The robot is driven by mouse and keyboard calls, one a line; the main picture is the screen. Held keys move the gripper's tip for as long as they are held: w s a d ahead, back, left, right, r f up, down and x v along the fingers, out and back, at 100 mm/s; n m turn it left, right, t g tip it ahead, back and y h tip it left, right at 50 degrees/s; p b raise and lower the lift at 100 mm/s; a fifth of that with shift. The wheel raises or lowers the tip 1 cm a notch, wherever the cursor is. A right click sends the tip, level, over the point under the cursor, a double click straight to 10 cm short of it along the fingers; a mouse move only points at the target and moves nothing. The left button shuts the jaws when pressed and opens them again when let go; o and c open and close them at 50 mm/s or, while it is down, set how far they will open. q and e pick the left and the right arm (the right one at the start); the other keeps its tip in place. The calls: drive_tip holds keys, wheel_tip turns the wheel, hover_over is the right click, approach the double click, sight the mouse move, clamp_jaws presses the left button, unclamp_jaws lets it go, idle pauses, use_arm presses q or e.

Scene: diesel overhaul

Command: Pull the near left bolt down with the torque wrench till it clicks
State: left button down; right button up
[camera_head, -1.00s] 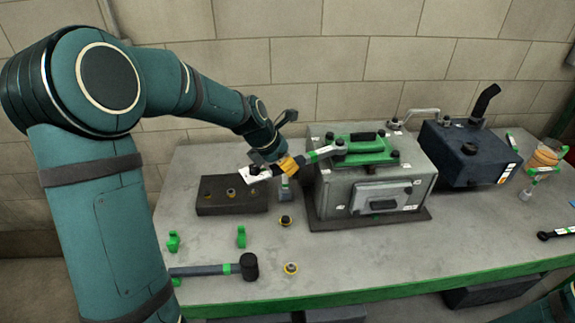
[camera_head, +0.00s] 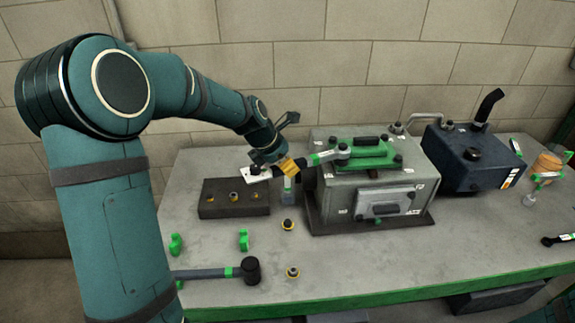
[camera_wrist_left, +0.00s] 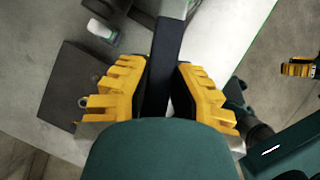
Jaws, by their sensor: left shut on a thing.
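The bolt there is hidden under the head. Another dark bolt (camera_head: 397,160) shows at the cover's near right corner. My left gripper (camera_head: 282,166) is shut on the wrench handle, left of the block. In the left wrist view the dark handle (camera_wrist_left: 166,55) runs between the yellow finger pads.
A mallet (camera_head: 250,270), green clips (camera_head: 244,240) and two ringed parts (camera_head: 293,272) lie in front. A dark blue tank (camera_head: 465,158) stands right of the block. The table's front middle is clear.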

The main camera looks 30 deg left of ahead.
use_arm(q)
drive_tip(key=shift+w+a+r, duration=0.1)
drive_tip(key=shift+w+a, duration=0.05)
drive_tip(key=shift+a, duration=0.05)
drive_tip(key=shift+w+a+m, duration=0.2)
drive_tip(key=shift+m, duration=0.1)
drive_tip(key=shift+w+a, duration=0.1)
drive_tip(key=shift+a, duration=0.05)
drive_tip(key=shift+w+a+m, duration=0.2)
drive_tip(key=shift+m, duration=0.1)
drive_tip(key=shift+p, duration=0.3)
drive_tip(key=shift+w+a+m+h, duration=0.3)
drive_tip(key=shift+w+a+p, duration=0.1)
drive_tip(key=shift+p, duration=0.2)
drive_tip(key=shift+w+a+m+g, duration=0.2)
drive_tip(key=shift+w+m+g, duration=0.05)
drive_tip(key=shift+m+g, duration=0.05)
